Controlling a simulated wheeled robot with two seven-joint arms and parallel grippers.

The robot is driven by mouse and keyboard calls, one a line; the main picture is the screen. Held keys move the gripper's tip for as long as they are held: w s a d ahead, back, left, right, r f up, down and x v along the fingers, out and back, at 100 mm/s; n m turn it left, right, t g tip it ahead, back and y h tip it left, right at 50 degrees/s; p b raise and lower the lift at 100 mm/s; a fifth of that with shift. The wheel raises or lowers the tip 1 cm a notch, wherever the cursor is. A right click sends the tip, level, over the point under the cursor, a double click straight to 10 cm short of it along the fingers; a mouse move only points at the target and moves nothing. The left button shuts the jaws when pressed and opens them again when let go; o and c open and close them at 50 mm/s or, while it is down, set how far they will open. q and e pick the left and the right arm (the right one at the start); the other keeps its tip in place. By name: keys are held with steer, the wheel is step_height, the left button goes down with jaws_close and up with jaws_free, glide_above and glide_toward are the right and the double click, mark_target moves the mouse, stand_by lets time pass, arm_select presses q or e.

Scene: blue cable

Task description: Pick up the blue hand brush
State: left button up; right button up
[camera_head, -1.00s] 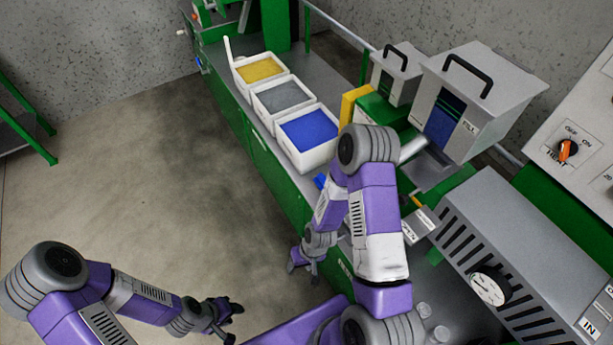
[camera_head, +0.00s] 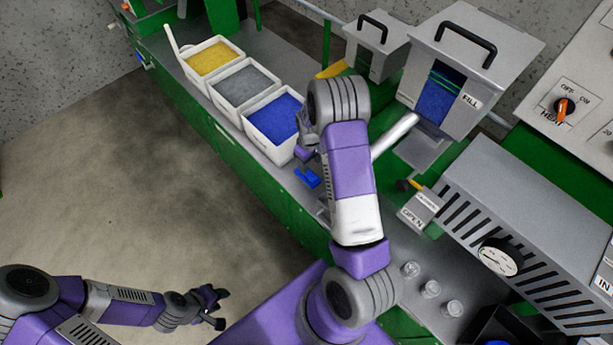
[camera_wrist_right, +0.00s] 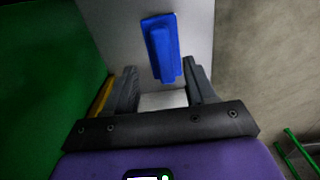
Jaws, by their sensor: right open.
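The blue hand brush (camera_head: 307,177) lies on the grey bench top near the blue-filled bin, partly hidden by my right arm in the head view. In the right wrist view the brush (camera_wrist_right: 162,48) lies ahead of my right gripper (camera_wrist_right: 161,85), with its near end between the line of the two fingers. The right gripper is open with nothing held. In the head view it is mostly hidden behind the arm. My left gripper (camera_head: 220,308) is open and empty, over the floor at lower left, far from the brush.
White bins with yellow (camera_head: 211,58), grey (camera_head: 243,86) and blue (camera_head: 273,118) contents stand along the bench. A grey hopper (camera_head: 470,65) and a vented machine (camera_head: 520,240) stand to the right. Several clear knobs (camera_head: 431,289) stand on the near bench top.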

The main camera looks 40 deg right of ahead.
mark_target(308, 170)
steer(key=f, duration=0.1)
steer(key=f+b, duration=0.1)
steer(key=f, duration=0.3)
steer(key=shift+w+a+f, duration=0.25)
jaws_close()
